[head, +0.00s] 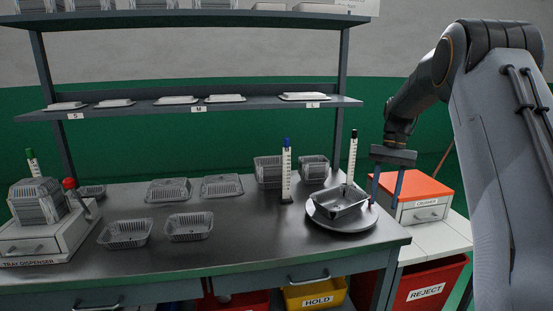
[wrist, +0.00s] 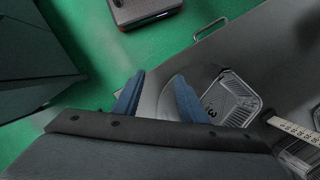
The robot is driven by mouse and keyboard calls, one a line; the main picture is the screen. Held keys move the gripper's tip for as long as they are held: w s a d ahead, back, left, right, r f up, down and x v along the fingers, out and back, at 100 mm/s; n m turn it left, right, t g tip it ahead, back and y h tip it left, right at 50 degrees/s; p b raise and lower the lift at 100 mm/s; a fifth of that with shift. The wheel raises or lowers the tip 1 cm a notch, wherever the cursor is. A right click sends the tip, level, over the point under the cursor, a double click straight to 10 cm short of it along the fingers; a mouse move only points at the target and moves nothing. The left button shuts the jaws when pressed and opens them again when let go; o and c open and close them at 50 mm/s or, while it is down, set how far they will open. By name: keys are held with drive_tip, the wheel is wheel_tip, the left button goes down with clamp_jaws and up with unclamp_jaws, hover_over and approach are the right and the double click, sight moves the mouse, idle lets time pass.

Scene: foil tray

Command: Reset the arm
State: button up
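My gripper (head: 385,190) points down at the right edge of the dark table in the head view. Its two blue fingers are apart with nothing between them, and they also show apart in the wrist view (wrist: 157,95). A foil tray (head: 338,200) sits on a round metal turntable (head: 345,224), just left of my gripper in the head view. In the wrist view the foil tray (wrist: 232,104) lies right of the fingers, with a dark mark like a 3 on its floor. Whether a finger touches the turntable rim is unclear.
Marked posts with blue (head: 286,170) and black (head: 352,158) tops stand beside the turntable. Several trays (head: 188,226) lie on the table (head: 270,230). A tray dispenser (head: 40,240) stands left. Right are an orange-topped drawer unit (head: 420,208) and a red REJECT bin (head: 425,290).

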drive_tip(key=s+a+f+n+t, duration=0.1)
drive_tip(key=s+a, duration=0.3)
drive_tip(key=s, duration=0.6)
drive_tip(key=s+a+f+n+t+h, duration=0.1)
drive_tip(key=s+a+f+n, duration=0.1)
drive_tip(key=s, duration=0.9)
drive_tip(key=s+a+f+n+t, duration=0.1)
drive_tip(key=s+a+f, duration=0.3)
drive_tip(key=s, duration=0.7)
drive_tip(key=a+n, duration=0.1)
drive_tip(key=a, duration=0.1)
drive_tip(key=shift+a+n+h, duration=0.3)
drive_tip(key=shift+a+h, duration=0.05)
drive_tip(key=shift+h, duration=0.05)
drive_tip(key=shift+f, duration=0.1)
